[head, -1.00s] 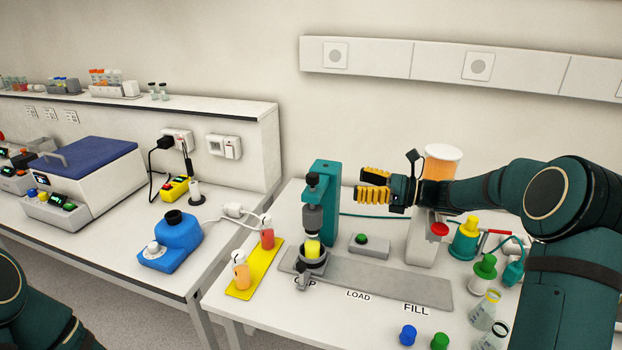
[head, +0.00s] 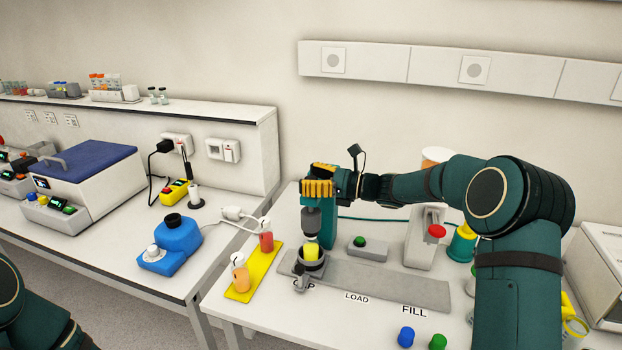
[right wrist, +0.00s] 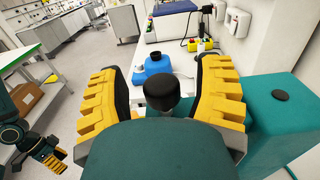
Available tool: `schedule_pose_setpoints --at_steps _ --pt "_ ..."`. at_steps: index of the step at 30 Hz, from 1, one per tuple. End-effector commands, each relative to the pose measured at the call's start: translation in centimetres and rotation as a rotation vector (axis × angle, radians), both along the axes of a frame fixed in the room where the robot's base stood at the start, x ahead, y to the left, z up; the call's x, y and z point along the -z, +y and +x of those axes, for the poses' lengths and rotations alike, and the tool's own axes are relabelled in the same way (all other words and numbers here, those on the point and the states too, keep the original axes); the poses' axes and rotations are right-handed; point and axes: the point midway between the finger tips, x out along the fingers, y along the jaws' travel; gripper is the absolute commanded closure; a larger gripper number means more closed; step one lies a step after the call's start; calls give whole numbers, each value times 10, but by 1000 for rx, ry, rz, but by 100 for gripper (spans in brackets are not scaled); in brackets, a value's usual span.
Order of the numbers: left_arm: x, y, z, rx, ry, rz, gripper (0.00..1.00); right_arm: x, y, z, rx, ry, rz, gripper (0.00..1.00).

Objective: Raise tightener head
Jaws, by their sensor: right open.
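The teal capping stand (head: 328,232) stands at the CAP end of the grey strip; its column also shows in the right wrist view (right wrist: 272,125). Its grey tightener head (head: 311,222) hangs just above a yellow-topped item (head: 312,252) in a dark ring holder. My right gripper (head: 316,187) is open at the top of the stand and covers the upper head. In the right wrist view, the head's black knob (right wrist: 163,90) lies between the two yellow-padded fingers, with gaps on both sides. My left gripper (right wrist: 47,157) shows small at the left there; its opening is unclear.
A yellow tray (head: 240,292) with two bottles stands left of the stand. A green-button box (head: 368,247) and a dispenser (head: 424,245) with a red knob stand to the right. Blue (head: 406,336) and green (head: 438,342) caps lie near the front edge.

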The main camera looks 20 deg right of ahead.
Motion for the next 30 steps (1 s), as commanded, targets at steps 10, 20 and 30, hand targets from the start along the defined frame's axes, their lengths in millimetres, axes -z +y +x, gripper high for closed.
schedule_pose_setpoints --at_steps 10,20,30 --pt "0 0 0 0 0 0 38 0 0 0 0 0 0 100" --pt "-16 1 0 -1 -1 -2 38 -22 -1 0 1 -3 1 100" --pt "-24 1 0 -1 -2 -4 38 -36 -1 0 1 -6 2 100"
